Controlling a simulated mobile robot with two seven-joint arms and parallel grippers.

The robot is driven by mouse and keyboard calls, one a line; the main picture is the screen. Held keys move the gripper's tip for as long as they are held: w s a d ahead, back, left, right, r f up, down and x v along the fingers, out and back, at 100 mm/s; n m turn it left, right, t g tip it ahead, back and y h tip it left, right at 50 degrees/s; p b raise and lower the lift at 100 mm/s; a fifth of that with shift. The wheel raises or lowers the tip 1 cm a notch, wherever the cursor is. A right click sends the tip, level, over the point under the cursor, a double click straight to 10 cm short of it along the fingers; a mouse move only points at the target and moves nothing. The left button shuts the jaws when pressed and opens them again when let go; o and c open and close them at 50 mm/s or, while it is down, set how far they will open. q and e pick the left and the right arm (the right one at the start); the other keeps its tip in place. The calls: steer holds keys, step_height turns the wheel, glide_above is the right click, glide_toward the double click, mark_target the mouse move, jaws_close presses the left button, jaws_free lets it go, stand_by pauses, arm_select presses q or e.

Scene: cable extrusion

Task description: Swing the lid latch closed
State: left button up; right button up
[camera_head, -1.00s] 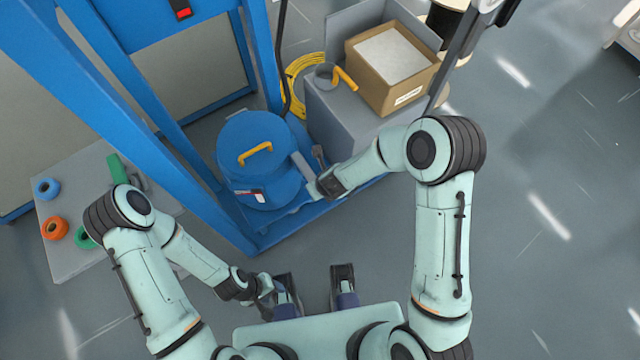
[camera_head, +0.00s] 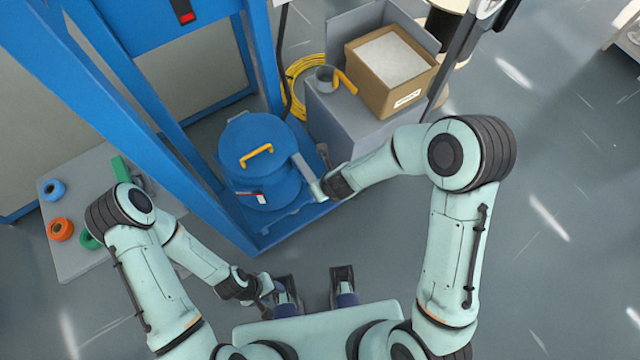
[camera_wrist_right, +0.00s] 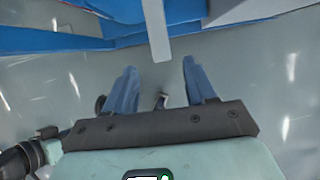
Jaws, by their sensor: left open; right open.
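The blue round vessel (camera_head: 262,188) stands on a blue base, with its blue lid (camera_head: 245,133) and yellow handle on top. The latch, a pale grey bar (camera_head: 306,172), sticks out from the lid's right side toward the front right. In the right wrist view the grey bar (camera_wrist_right: 156,30) reaches down from the vessel, its end near the gap between my right gripper's blue fingers (camera_wrist_right: 160,66). The right gripper is open; whether it touches the bar I cannot tell. My left gripper (camera_head: 264,296) is open and empty, low near my body, away from the vessel.
A blue frame (camera_head: 175,150) rises left of the vessel. A grey cabinet (camera_head: 350,135) with a cardboard box (camera_head: 392,75) stands at the back right. A grey board (camera_head: 90,262) with coloured rolls lies left. The floor to the right is clear.

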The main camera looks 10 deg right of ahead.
arm_select(q)
steer(key=r+p, duration=0.1)
steer(key=w+r+p, duration=0.1)
steer(key=r, duration=0.1)
arm_select(e)
steer(key=v, duration=0.7)
steer(key=shift+r, duration=0.2)
arm_select(q)
steer(key=shift+s, duration=0.1)
